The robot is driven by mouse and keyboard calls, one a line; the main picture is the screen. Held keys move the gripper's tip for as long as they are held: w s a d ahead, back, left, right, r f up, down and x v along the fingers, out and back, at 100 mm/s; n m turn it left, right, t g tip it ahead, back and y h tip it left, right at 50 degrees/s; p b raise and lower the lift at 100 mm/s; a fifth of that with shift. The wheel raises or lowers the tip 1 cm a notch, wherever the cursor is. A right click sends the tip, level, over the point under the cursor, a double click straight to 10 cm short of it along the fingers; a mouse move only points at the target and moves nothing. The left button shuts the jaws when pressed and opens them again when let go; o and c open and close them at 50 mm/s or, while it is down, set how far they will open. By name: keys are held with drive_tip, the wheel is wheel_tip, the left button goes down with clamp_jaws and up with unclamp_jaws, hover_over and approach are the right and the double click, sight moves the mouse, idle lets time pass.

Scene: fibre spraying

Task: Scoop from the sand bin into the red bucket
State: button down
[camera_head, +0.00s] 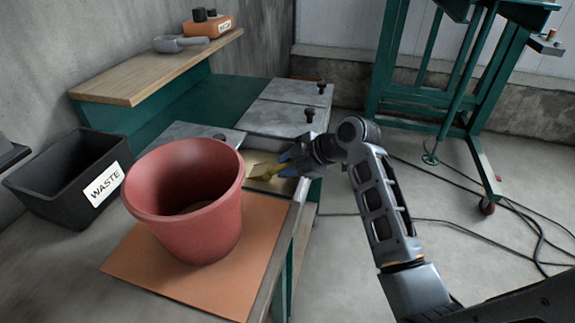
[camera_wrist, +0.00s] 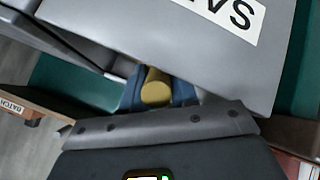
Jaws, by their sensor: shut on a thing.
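The red bucket (camera_head: 197,235) stands upright on an orange-brown board at the front of the bench. A little tan material shows at its bottom. My gripper (camera_head: 288,165) is behind and to the right of the bucket, low over an open bench compartment. It is shut on the yellow scoop (camera_head: 264,172). In the wrist view my gripper's blue fingers (camera_wrist: 158,92) close around the scoop's round yellow handle (camera_wrist: 156,93). The sand bin (camera_head: 272,186) appears to be that compartment, partly hidden by the bucket and gripper; I cannot tell whether the scoop holds sand.
A black WASTE bin (camera_head: 65,178) stands left of the bucket. Grey lids with black knobs (camera_head: 290,107) cover compartments behind. A green frame (camera_head: 440,95) and floor cables are at the right.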

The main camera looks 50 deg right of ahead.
drive_tip(key=shift+s+d+f+b, duration=0.1)
drive_tip(key=shift+d+f+b, duration=0.1)
drive_tip(key=shift+b, duration=0.4)
drive_tip(key=shift+r+b, duration=0.2)
drive_tip(key=shift+b, duration=0.5)
drive_tip(key=shift+s+r+t+b, duration=0.2)
drive_tip(key=shift+r+t+b, duration=0.4)
drive_tip(key=shift+r+b, duration=0.45)
drive_tip(key=shift+s+r+t+y+p, duration=0.15)
drive_tip(key=shift+r+t+p, duration=0.3)
drive_tip(key=shift+r, duration=0.95)
drive_tip(key=shift+s+r+t+y+p, duration=0.1)
drive_tip(key=shift+r+t+y+p, duration=0.3)
drive_tip(key=shift+r, duration=1.05)
drive_tip(key=shift+s+r+t+h+p, duration=0.15)
drive_tip(key=shift+r+t, duration=0.5)
drive_tip(key=shift+r, duration=0.75)
drive_tip(key=shift+w, duration=0.1)
